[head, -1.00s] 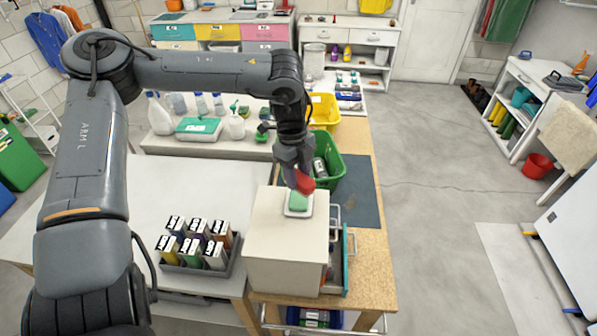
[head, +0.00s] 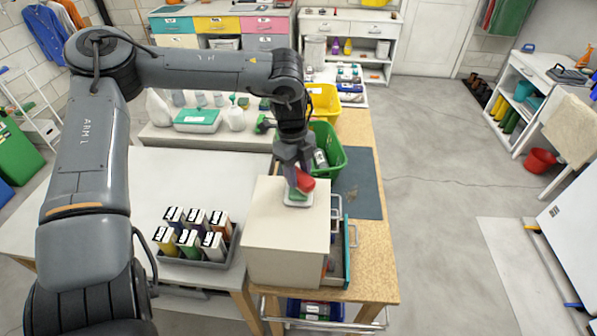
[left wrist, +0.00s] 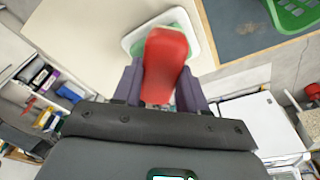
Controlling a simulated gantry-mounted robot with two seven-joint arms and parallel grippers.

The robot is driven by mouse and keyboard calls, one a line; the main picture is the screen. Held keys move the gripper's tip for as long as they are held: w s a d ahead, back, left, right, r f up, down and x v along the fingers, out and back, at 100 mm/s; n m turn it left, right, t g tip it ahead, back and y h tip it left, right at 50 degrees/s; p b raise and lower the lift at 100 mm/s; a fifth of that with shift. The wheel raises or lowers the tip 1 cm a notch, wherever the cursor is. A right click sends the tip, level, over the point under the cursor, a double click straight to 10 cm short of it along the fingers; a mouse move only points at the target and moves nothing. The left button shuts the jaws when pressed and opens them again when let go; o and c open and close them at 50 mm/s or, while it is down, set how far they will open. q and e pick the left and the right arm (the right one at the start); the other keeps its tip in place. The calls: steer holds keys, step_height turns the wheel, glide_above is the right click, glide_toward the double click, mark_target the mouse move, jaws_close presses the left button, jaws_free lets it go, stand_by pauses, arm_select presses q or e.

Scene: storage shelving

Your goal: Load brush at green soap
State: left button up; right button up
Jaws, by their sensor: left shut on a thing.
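The red brush (head: 306,180) is held upright in my left gripper (head: 299,170). The brush also shows in the left wrist view (left wrist: 166,62), between the two dark fingers, which are shut on it. The green soap sits in a white dish (head: 298,204) on top of a beige box (head: 272,222). The brush is right over the dish and hides much of the soap. I cannot tell whether its lower end touches the soap. The dish also shows behind the brush in the left wrist view (left wrist: 196,38). My right gripper is not in view.
A green basket (head: 330,152) and a yellow bin (head: 323,98) stand behind the box. A partly open drawer (head: 340,262) juts from its right side. A grey tray (head: 200,258) of several labelled cartons is at the left. The dark mat (head: 360,188) is mostly clear.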

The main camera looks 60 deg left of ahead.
mark_target(298, 174)
arm_select(q)
steer(key=shift+f+b, duration=0.4)
steer(key=shift+f, duration=0.2)
stand_by(1.5)
steer(key=shift+r+p, duration=1.15)
steer(key=shift+r, duration=0.3)
steer(key=shift+r+p, duration=1.5)
steer(key=shift+r, duration=0.6)
